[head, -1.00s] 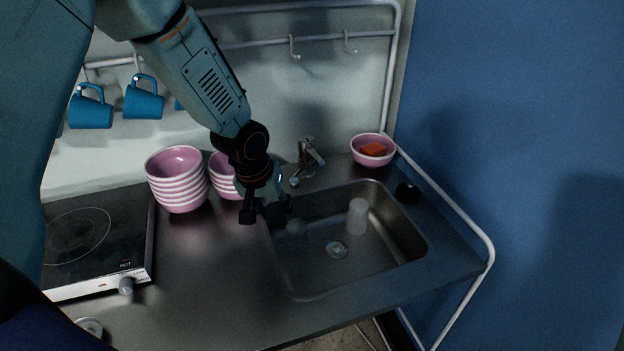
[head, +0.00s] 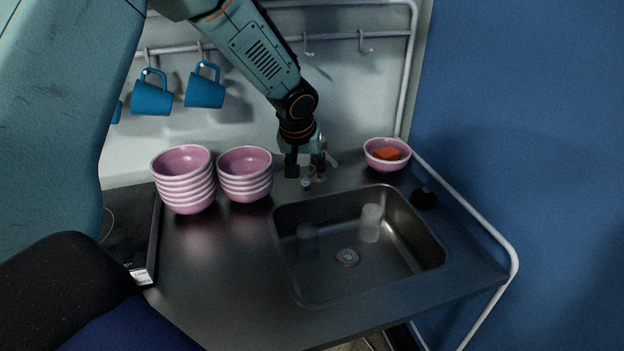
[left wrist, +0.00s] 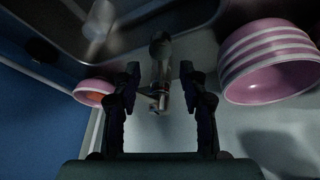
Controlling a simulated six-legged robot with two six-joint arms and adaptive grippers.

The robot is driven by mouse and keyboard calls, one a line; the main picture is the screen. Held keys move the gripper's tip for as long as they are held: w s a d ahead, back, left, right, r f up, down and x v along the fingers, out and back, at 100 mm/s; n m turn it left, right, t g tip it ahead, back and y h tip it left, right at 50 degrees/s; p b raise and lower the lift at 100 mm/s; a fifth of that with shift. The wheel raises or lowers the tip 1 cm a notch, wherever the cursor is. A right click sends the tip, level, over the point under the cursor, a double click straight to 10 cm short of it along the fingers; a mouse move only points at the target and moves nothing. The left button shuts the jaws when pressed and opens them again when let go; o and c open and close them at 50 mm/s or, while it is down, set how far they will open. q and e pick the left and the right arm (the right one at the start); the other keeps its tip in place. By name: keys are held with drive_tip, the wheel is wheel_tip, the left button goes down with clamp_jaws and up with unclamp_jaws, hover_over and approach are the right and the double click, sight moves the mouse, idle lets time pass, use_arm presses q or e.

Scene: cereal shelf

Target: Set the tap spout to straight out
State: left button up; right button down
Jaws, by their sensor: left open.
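The metal tap (head: 313,174) stands behind the sink's back edge, partly hidden by my left gripper (head: 306,171). In the left wrist view the tap spout (left wrist: 160,58) runs from the tap body towards the sink, between the two dark fingers of my left gripper (left wrist: 160,72). The fingers are open, one on each side of the spout, with a visible gap on both sides. The spout's exact angle is hard to tell in the head view. My right gripper is not in view.
The sink (head: 290,262) holds two cups. Two stacks of pink bowls (head: 186,185) stand left of the tap. A pink bowl (head: 387,160) with an orange-red item stands right of it. Blue mugs (head: 152,97) hang from a rail above. A hob (head: 135,225) is at left.

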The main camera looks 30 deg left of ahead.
sight(308, 175)
use_arm(q)
drive_tip(key=x, duration=0.4)
drive_tip(key=shift+w+a, duration=0.1)
drive_tip(key=shift+a, duration=0.1)
drive_tip(key=shift+d+f, duration=0.25)
drive_tip(key=shift+f, duration=0.1)
drive_tip(key=shift+w+a+f, duration=0.2)
drive_tip(key=shift+w+f, duration=0.05)
drive_tip(key=shift+f, duration=0.05)
drive_tip(key=shift+c, duration=0.9)
drive_tip(key=shift+s+d+r, duration=0.15)
drive_tip(key=shift+s+r, duration=0.05)
drive_tip(key=c, duration=0.5)
clamp_jaws()
